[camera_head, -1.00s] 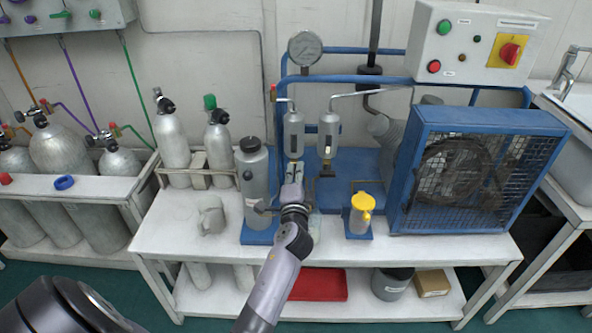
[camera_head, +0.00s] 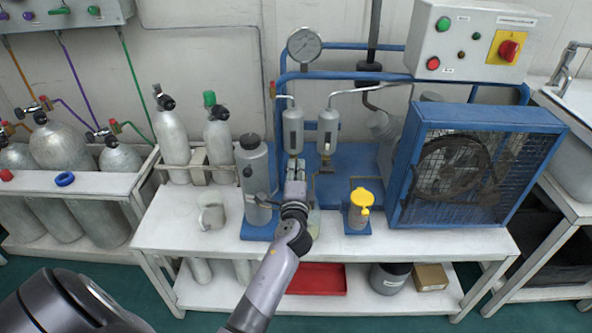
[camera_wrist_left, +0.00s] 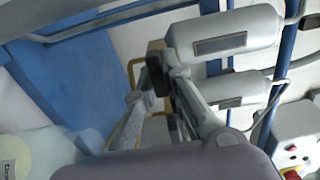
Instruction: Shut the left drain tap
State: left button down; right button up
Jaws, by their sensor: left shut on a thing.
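Two grey cylindrical separators hang on the blue compressor frame, the left one (camera_head: 293,131) and the right one (camera_head: 328,132). My left gripper (camera_head: 295,168) is right under the left separator and hides its drain tap in the head view. In the left wrist view, my left gripper's fingers (camera_wrist_left: 160,88) are closed at the lower end of the nearer separator (camera_wrist_left: 225,34), on a dark piece that looks like the left drain tap (camera_wrist_left: 156,74). The tap's exact angle cannot be told. My right gripper is not in view.
A grey bottle (camera_head: 254,180) stands close left of my left gripper. A yellow-lidded cup (camera_head: 360,208) stands to its right, before the caged fan (camera_head: 470,175). A grey mug (camera_head: 211,213) stands on the white bench (camera_head: 180,235). The control box (camera_head: 475,45) is above.

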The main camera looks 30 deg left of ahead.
pick_arm(q)
jog(key=c, duration=1.7)
grip_release()
jog(key=v, duration=1.2)
